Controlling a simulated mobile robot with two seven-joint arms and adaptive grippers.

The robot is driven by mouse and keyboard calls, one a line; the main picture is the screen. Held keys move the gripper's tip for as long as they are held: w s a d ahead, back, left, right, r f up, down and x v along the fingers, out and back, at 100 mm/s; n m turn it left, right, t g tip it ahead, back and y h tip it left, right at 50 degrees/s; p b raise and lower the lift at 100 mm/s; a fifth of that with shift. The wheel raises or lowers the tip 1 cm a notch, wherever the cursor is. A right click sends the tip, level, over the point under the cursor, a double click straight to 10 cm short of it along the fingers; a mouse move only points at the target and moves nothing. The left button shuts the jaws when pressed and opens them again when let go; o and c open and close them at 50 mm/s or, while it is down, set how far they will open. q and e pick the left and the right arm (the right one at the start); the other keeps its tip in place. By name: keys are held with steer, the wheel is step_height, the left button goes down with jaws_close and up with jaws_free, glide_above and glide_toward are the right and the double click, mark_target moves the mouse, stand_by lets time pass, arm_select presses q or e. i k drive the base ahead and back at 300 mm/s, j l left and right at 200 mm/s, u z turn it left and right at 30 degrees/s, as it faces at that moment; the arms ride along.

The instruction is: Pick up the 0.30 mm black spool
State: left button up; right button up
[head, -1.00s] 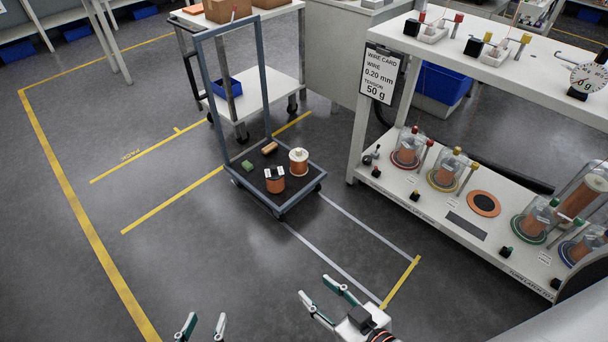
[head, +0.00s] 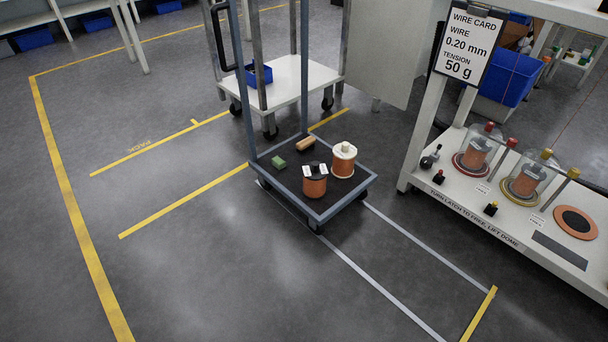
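A spool with a black top, copper-coloured winding and white labels (head: 315,182) stands upright on the low cart (head: 274,188), near its front edge. The writing on its labels is too small to read. A second spool with white flanges and copper winding (head: 344,160) stands just behind it to the right. Neither of my grippers is in the head view now.
A white bench (head: 515,208) with domed spools stands right. Floor in front is clear.

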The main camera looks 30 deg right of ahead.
mark_target(314, 173)
steer(key=i+l+z, duration=0.2)
steer(key=i+z, duration=0.3)
steer(key=i+l+z, duration=0.1)
steer(key=i+z, duration=0.2)
steer(key=z, duration=0.2)
steer(key=i+j, duration=0.1)
steer(key=j, duration=0.2)
steer(key=i+j+z, duration=0.15)
steer(key=j, duration=0.45)
steer(key=i+z, duration=0.05)
